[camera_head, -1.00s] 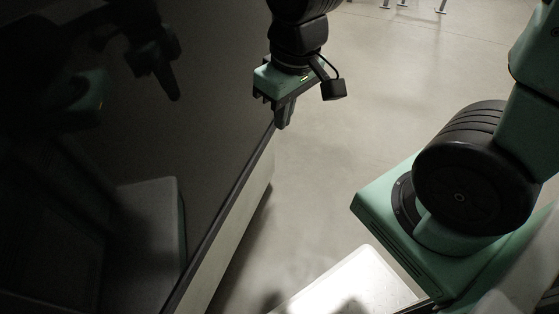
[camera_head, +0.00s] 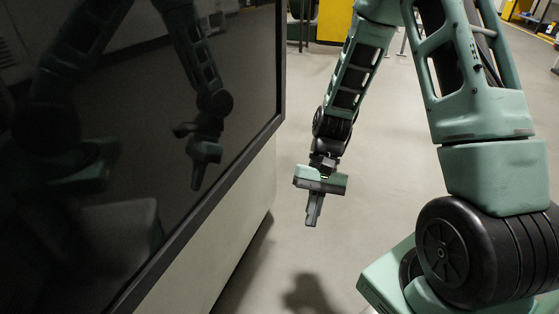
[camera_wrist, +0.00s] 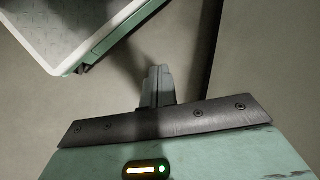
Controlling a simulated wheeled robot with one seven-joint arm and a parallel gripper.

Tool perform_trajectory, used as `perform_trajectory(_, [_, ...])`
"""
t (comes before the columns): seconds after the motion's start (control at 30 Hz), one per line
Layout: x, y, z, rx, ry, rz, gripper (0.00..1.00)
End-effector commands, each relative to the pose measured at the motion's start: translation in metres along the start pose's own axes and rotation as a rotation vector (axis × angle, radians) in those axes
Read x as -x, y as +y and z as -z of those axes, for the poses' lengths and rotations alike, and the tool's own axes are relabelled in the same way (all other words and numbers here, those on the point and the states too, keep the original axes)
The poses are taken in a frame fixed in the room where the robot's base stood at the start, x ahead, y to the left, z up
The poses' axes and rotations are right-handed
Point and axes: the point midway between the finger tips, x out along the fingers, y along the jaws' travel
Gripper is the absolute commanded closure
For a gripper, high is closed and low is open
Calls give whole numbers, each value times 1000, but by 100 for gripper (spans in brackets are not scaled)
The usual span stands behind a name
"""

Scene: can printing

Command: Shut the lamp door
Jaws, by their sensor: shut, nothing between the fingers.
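A large dark glossy panel (camera_head: 150,120) with a thin black frame fills the left of the head view. It mirrors my arm. I cannot tell whether this panel is the lamp door, and no other part is clearly a lamp door. My gripper (camera_head: 313,218) hangs to the right of the panel, pointing down, with bare floor showing between them. Its fingers are together and empty. In the wrist view the shut fingers (camera_wrist: 158,84) point away over the floor, and a flat grey surface lies close on the right.
A pale cabinet side (camera_head: 235,215) runs below the panel's frame. Open grey floor (camera_head: 390,145) lies around and beyond my gripper. Yellow and dark furniture (camera_head: 334,20) with thin legs stands far at the back.

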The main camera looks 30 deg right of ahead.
Motion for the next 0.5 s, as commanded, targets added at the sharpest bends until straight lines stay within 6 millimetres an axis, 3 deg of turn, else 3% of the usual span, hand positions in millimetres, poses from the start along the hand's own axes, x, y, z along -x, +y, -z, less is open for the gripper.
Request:
perform_trajectory(0.1, [-26, -2, 10, -108, -162, 163, 100])
perform_trajectory(0.23, [-40, -14, 17, -199, -324, 364, 100])
perform_trajectory(0.5, [-36, -42, 47, -340, -616, 875, 100])
